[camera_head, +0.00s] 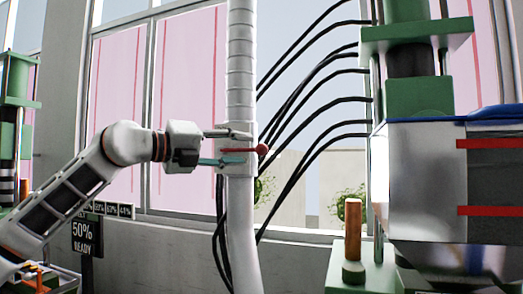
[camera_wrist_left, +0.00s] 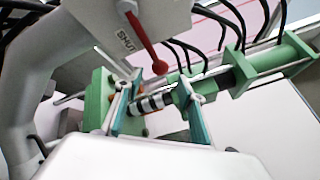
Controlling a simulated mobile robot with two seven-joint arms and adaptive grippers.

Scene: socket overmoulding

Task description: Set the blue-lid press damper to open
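The blue-lid press (camera_head: 420,165) stands at the right, with a blue lid (camera_head: 497,112) on its block. Left of it is a white vertical duct (camera_head: 242,80) with a damper collar. A red damper lever (camera_head: 240,150) with a ball knob (camera_head: 262,149) points right across the collar. In the left wrist view the lever (camera_wrist_left: 145,40) hangs beside the word SHUT (camera_wrist_left: 126,40). My left gripper (camera_head: 226,148) is open at the duct, its fingers above and below the lever's level. In the wrist view my left gripper (camera_wrist_left: 158,100) has the knob beyond its spread fingers; contact is not clear. My right gripper is not in view.
Several black hoses (camera_head: 310,75) run between the duct area and the press. A green base with a copper-coloured post (camera_head: 352,230) stands in front of the press. A dark sign (camera_head: 84,234) reads 50% READY at the lower left. Another green press (camera_head: 15,90) is at far left.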

